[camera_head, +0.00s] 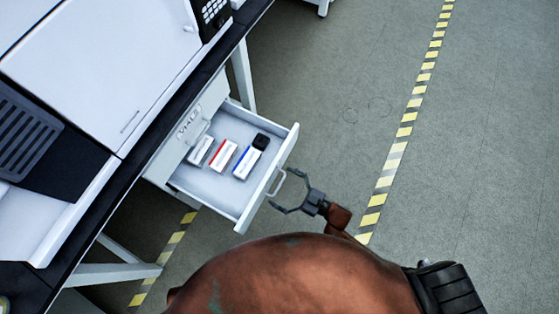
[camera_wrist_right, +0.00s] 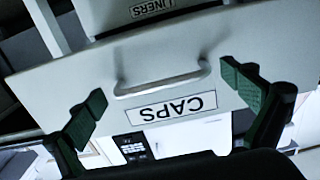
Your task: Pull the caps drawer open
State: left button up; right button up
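The caps drawer (camera_head: 262,197) stands pulled out from under the bench in the head view. Its front (camera_wrist_right: 235,45) fills much of the right wrist view, with the CAPS label (camera_wrist_right: 172,107) upside down. Its bar handle (camera_wrist_right: 163,82) also shows in the head view (camera_head: 278,183). My right gripper (camera_head: 281,190) is open at the handle, its fingers spread wide. In the wrist view the fingers (camera_wrist_right: 163,90) stand on either side of the handle, with gaps at both ends; I see no grip. My left gripper is not in view.
Inside the drawer lie several small boxes, among them a red-marked one (camera_head: 223,155), and a black item (camera_head: 261,142). A LINERS label (camera_wrist_right: 150,8) shows too. Open floor (camera_head: 330,100) lies to the right.

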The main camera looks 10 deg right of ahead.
jog(key=v, duration=1.2)
dwell(0.5)
